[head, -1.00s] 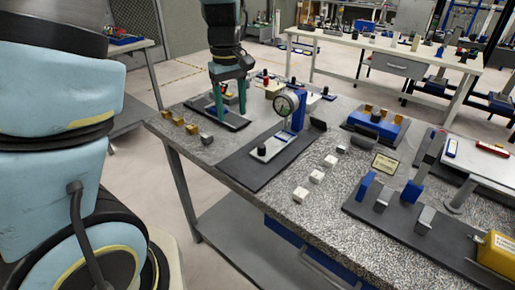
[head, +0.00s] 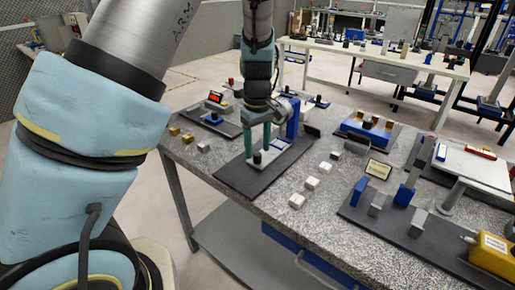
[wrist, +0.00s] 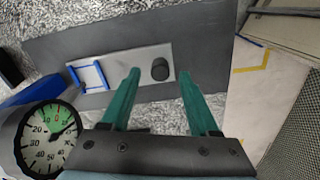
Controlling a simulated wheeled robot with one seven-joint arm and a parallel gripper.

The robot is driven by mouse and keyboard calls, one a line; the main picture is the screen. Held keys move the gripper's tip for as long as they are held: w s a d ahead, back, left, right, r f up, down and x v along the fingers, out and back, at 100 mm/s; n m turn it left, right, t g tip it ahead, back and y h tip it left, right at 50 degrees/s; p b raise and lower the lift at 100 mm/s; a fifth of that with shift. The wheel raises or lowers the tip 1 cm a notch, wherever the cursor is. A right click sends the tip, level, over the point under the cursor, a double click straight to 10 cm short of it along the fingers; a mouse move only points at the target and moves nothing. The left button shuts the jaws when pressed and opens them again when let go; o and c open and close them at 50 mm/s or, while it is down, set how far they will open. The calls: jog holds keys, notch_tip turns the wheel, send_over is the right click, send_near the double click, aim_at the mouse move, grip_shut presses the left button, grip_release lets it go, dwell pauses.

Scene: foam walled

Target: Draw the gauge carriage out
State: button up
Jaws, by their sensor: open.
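The gauge carriage is a light grey plate (wrist: 120,72) with a dark round knob (wrist: 160,69), on a dark grey base board (wrist: 62,47). A blue frame (wrist: 88,76) marks the plate's other end. In the head view the knob (head: 257,158) stands near the front of the plate. My gripper (head: 258,150) is open above the carriage, pointing down. In the wrist view its green fingers (wrist: 159,72) appear on either side of the knob; contact cannot be told. The dial gauge (wrist: 48,137) is at lower left there, and mostly hidden behind my gripper in the head view.
A blue upright (head: 293,117) stands behind the carriage. White blocks (head: 312,182) lie to the right, and small brass and grey blocks (head: 187,137) to the left. A fixture with a red display (head: 215,97) stands at back left. A blue fixture (head: 368,130) stands further right.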

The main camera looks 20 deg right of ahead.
jog(key=shift+f, duration=0.75)
grip_shut()
dwell(0.9)
